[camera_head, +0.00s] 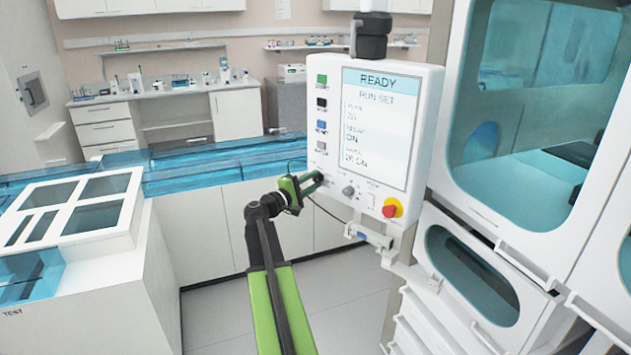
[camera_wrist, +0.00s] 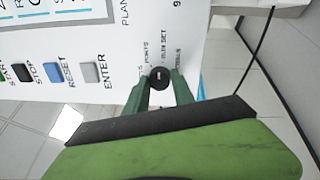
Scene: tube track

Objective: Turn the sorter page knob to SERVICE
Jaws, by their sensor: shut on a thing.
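The sorter's control panel (camera_head: 405,75) is a white box with a screen (camera_head: 380,125) reading READY and RUN SET. In the wrist view a round black knob (camera_wrist: 158,76) sits on the panel with small labels fanned around it. One reads RUN SET; the others are too small or partly hidden to read surely. My gripper (camera_head: 316,178) is at the panel's lower left. Its green fingers (camera_wrist: 158,88) are shut on the black knob, one on each side. The pointer's direction is not clear.
START, STOP, RESET and ENTER buttons (camera_wrist: 92,72) line the panel beside the knob. A grey knob (camera_head: 349,190) and a red emergency stop (camera_head: 392,208) on yellow are to the right. A bracket (camera_head: 370,236) juts below. Floor in front is clear.

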